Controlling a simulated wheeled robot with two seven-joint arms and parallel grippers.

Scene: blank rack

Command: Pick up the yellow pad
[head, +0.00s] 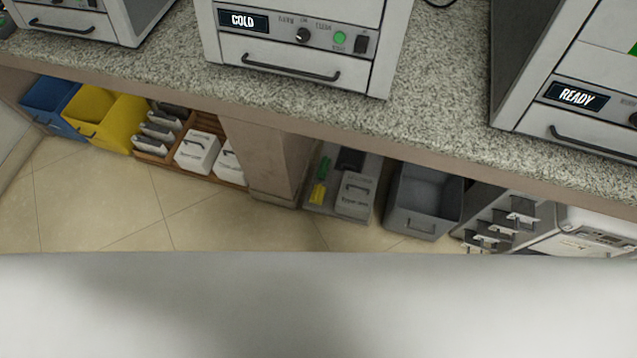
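No clearly separate yellow pad can be made out. A small yellow piece (318,193) with a green part (323,169) above it lies on a grey tray (352,211) under the counter, just right of the support post; it is too small to tell whether it is a pad. Neither of my grippers is in view.
A speckled counter (180,80) carries grey machines, one labelled COLD (300,75) and one READY (590,120). Below stand a blue bin (48,100), a yellow bin (100,110), white containers (197,153), a grey bin (425,200) and a post (270,155). Tiled floor (130,205) is clear.

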